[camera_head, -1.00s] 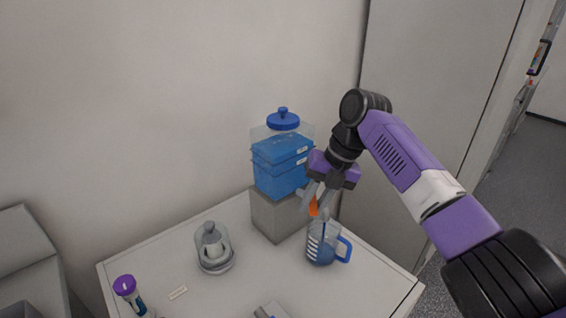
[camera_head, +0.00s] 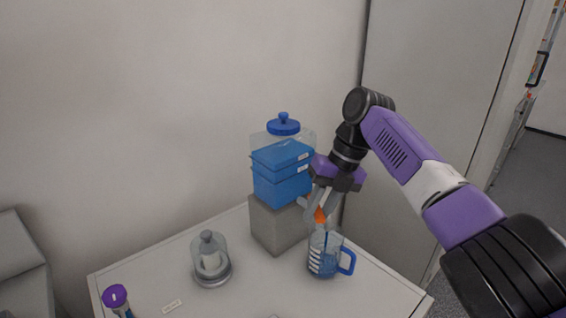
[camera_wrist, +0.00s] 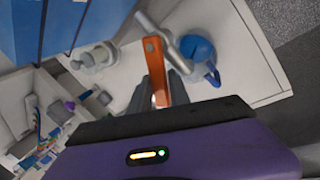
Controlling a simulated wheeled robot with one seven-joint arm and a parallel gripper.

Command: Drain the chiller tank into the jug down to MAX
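The chiller tank (camera_head: 266,186) is clear with a blue lid (camera_head: 283,125), and holds blue liquid. It carries two small white labels, their text too small to read. The liquid's surface looks near the upper label. An orange tap lever (camera_head: 320,216) is at its spout, and shows in the wrist view (camera_wrist: 156,62). My gripper (camera_head: 322,208) is at the lever, its fingers on either side, seemingly shut on it. The clear jug (camera_head: 320,262) with a blue handle stands below the tap, also in the wrist view (camera_wrist: 197,50). It holds some blue liquid; a thin blue streak shows above.
The tank stands on a grey block (camera_head: 272,225) on a white table (camera_head: 235,295). A purple-capped object (camera_head: 116,298) is at the front left. A wall stands close behind.

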